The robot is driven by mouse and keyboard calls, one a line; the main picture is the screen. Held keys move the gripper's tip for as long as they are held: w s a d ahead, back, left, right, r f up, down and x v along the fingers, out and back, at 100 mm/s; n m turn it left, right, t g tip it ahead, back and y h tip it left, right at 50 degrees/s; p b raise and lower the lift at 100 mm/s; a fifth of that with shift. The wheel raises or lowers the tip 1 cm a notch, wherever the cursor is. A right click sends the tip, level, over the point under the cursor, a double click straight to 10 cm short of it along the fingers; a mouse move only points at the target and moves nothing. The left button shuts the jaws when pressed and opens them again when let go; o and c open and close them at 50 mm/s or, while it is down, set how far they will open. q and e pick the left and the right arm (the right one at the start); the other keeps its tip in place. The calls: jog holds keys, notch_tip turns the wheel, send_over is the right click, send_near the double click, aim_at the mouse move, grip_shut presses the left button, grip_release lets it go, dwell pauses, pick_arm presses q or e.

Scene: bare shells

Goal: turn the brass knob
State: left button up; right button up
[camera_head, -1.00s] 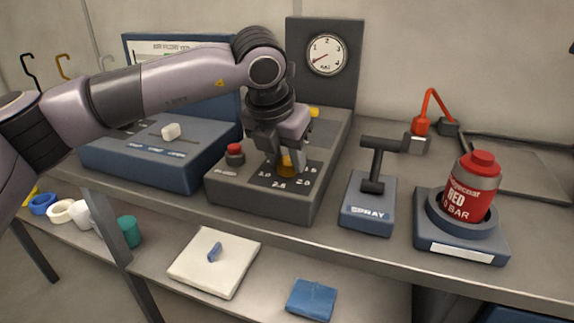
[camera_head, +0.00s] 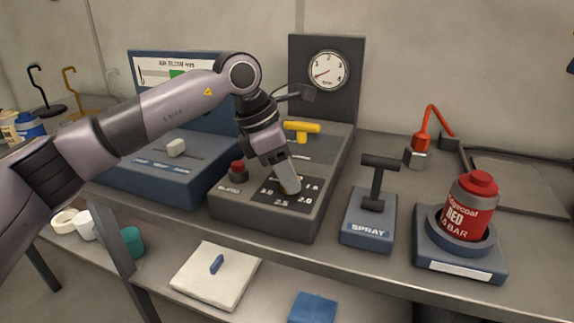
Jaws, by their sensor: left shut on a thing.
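The brass knob (camera_head: 292,187) sits on the sloping face of the grey control box (camera_head: 262,213), among printed numbers such as 2.0 and 2.5. Only a small yellow patch of it shows; my left gripper hides the rest. My left gripper (camera_head: 289,183) comes down from above, shut on the knob, with one finger broadside to the view. The round gauge (camera_head: 326,70) stands on the dark panel behind, its needle toward the lower left. My right gripper is not in view.
A red button (camera_head: 238,170) is left of the knob and a yellow T-handle (camera_head: 302,129) behind it. The SPRAY lever (camera_head: 377,180) and a red can (camera_head: 470,208) in its holder stand to the right. A blue slider box (camera_head: 155,178) is at left.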

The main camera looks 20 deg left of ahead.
pick_arm(q)
jog(key=shift+m+g+p, duration=0.3)
jog(key=shift+m, duration=0.4)
jog(key=shift+m+g+p, duration=0.3)
jog(key=shift+m, duration=0.3)
jog(key=shift+a+f, duration=0.1)
jog(key=o, duration=1)
jog(key=v, duration=0.7)
jog(key=shift+a, duration=0.15)
